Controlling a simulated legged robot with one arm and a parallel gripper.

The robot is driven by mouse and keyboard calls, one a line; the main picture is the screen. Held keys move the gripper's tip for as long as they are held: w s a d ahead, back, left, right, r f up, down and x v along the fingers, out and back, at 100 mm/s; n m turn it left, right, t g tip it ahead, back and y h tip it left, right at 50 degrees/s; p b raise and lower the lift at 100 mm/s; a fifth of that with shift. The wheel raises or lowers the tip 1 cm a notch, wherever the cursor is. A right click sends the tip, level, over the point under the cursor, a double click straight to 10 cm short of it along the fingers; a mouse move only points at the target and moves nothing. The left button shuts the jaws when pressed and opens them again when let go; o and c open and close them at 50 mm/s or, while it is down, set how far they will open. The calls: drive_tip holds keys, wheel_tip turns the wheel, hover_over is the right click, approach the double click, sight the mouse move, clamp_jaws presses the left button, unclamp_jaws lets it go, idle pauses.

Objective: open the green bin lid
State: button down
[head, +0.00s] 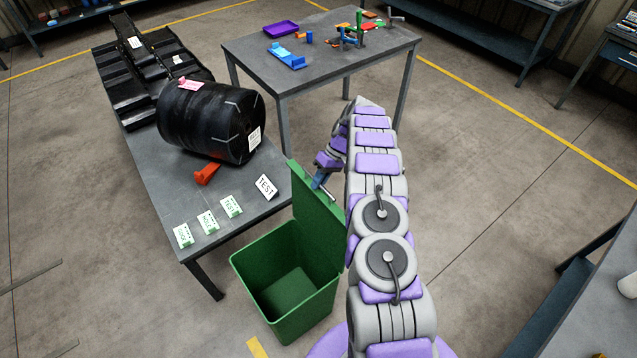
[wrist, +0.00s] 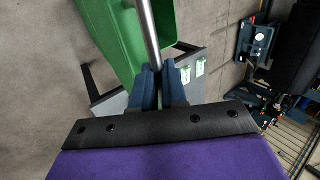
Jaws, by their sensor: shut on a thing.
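The green bin (head: 262,277) stands on the floor beside the table, and I see down into its empty-looking inside. Its green lid (head: 308,212) is raised and stands steeply up at the bin's far right side. My gripper (head: 319,181) is at the lid's upper edge, partly hidden behind my arm. In the wrist view, its blue fingers (wrist: 160,86) are shut on a grey metal bar, the lid's handle (wrist: 149,35). Part of the handle also shows in the head view (head: 329,194). My arm hides the lid's right side.
The grey table (head: 165,195) beside the bin carries a black drum (head: 210,118), a red wedge-like piece (head: 207,173) and several small signs. A second table (head: 258,62) with coloured parts stands behind. Open floor (head: 480,190) lies to the right of my arm.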

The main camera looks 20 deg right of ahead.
drive_tip(key=shift+f, duration=0.25)
drive_tip(key=c, duration=1.6)
unclamp_jaws()
drive_tip(key=o, duration=0.4)
drive_tip(key=shift+w+d+f, duration=0.1)
drive_tip(key=shift+w+d, duration=0.15)
drive_tip(key=shift+w, duration=0.05)
drive_tip(key=shift+o, duration=0.2)
drive_tip(key=shift+a, duration=0.1)
drive_tip(key=shift+a+r, duration=0.15)
drive_tip(key=shift+r, duration=0.05)
